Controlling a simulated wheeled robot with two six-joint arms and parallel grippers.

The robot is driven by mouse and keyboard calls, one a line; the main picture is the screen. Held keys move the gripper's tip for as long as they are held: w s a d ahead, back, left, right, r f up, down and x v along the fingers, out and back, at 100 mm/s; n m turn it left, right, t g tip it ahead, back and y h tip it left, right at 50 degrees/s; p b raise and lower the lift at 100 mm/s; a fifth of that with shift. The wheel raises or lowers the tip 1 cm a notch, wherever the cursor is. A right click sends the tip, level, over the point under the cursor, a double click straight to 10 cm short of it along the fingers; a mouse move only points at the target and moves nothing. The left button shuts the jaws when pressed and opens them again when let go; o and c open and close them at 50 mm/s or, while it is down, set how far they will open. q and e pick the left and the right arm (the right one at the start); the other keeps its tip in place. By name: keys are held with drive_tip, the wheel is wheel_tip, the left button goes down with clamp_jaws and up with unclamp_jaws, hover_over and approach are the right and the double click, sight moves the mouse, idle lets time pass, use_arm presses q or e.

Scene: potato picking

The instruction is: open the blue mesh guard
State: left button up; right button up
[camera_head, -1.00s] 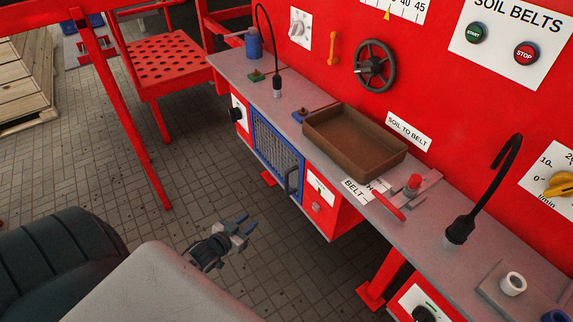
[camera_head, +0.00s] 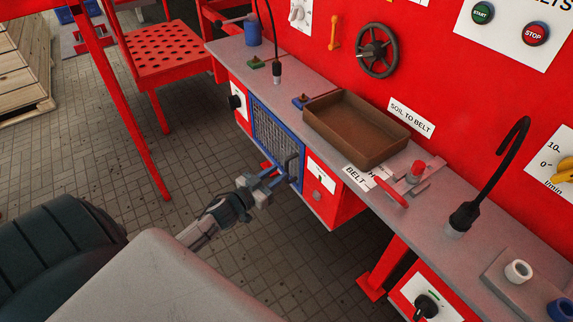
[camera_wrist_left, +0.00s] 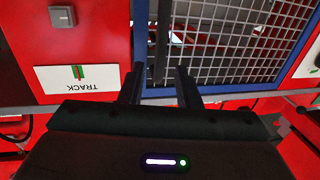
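The blue mesh guard (camera_head: 272,138) is a blue frame with grey wire mesh, set in the red front below the grey counter. It looks shut. Its dark upright handle (camera_head: 292,167) is near the guard's right edge. My left gripper (camera_head: 279,179) is open with its fingertips at the handle. In the left wrist view the mesh (camera_wrist_left: 235,55) fills the upper right, and the handle (camera_wrist_left: 160,45) lines up between the two spread fingers (camera_wrist_left: 159,86). I cannot tell whether they touch it. My right gripper is not in view.
The counter (camera_head: 253,75) above carries a brown tray (camera_head: 345,135), a red lever (camera_head: 391,193) and a black gooseneck (camera_head: 497,170). A red panel with a TRACK label (camera_wrist_left: 77,79) adjoins the guard. The tiled floor (camera_head: 120,215) in front is clear.

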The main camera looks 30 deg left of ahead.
sight(287, 180)
use_arm(q)
drive_tip(key=shift+w+d+p, duration=0.25)
drive_tip(key=shift+w+p, duration=0.2)
drive_tip(key=shift+w, duration=0.8)
drive_tip(key=shift+w+d+p, duration=0.25)
drive_tip(key=shift+w+p, duration=0.2)
drive_tip(key=shift+w, duration=0.75)
clamp_jaws()
